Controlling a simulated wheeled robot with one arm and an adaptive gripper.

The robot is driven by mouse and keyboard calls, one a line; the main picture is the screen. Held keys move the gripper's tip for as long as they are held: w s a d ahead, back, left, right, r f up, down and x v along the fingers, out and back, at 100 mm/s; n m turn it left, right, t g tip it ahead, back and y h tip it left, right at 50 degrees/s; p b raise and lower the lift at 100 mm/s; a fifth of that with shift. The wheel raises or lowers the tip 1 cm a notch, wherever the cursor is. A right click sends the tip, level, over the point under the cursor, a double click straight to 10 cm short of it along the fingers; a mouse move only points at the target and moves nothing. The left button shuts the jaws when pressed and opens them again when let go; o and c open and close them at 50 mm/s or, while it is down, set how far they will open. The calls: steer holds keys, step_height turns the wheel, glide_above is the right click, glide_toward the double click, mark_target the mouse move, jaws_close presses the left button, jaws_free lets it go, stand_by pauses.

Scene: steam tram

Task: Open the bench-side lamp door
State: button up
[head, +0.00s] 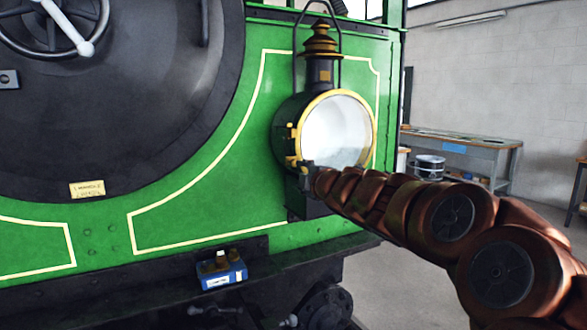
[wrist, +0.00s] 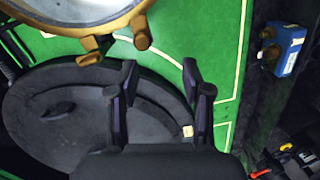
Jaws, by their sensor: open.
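The lamp (head: 292,118) has a dark round body with a tiered chimney and stands on the green tram front. Its round glass door (head: 336,135) has a brass rim and looks closed against the body. Brass fittings (head: 292,140) show on its left side. In the wrist view the door's rim (wrist: 95,28) is cut off at the upper left, with two brass knobs (wrist: 142,36) at its edge. My gripper (wrist: 160,66) is open and empty, its fingertips just below the knobs. In the head view my gripper (head: 307,174) is at the lamp's lower left, partly hidden by my arm.
A blue box (head: 222,271) sits on the dark ledge below the lamp. The large dark round smokebox front (head: 110,110) fills the left. A workbench (head: 460,152) stands along the grey wall at the right, with open floor before it.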

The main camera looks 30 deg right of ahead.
mark_target(294, 159)
steer(key=shift+w+d+r+n+t+y+p, duration=0.25)
steer(key=shift+w+d+n, duration=0.2)
steer(key=shift+w, duration=0.85)
steer(key=shift+w+d+r+n+t+y+p, duration=0.2)
steer(key=shift+w+d+n, duration=0.3)
steer(key=shift+w, duration=0.85)
steer(key=shift+w+d+r+n+t+y+p, duration=0.15)
steer(key=shift+w+d+r+n+t+y, duration=0.3)
steer(key=shift+w, duration=0.85)
steer(key=shift+a+f, duration=0.15)
jaws_close()
